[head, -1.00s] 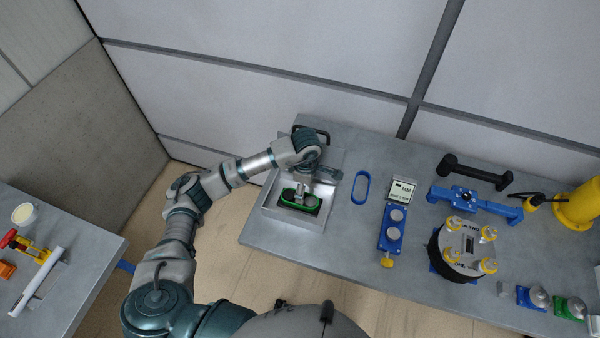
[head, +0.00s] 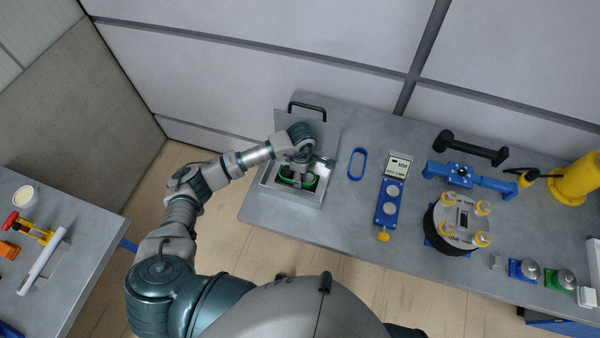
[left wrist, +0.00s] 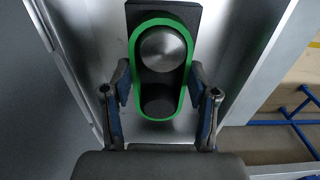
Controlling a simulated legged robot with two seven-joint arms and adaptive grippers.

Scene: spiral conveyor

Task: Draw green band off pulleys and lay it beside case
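The green band (head: 312,183) is looped around the pulleys on a black block inside the open silver case (head: 284,198). In the left wrist view the band (left wrist: 188,86) is a long upright oval. A shiny round pulley (left wrist: 163,50) sits in its upper part and a dark one (left wrist: 158,98) in its lower part. My left gripper (left wrist: 160,82) is over the case with its fingers apart, one on each side of the band. The fingertips are very close to the band's sides; I cannot tell whether they touch. My right gripper is not in view.
A blue oval ring (head: 358,163) lies right of the case on the grey table (head: 275,231). The case lid (head: 318,117) stands open behind.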

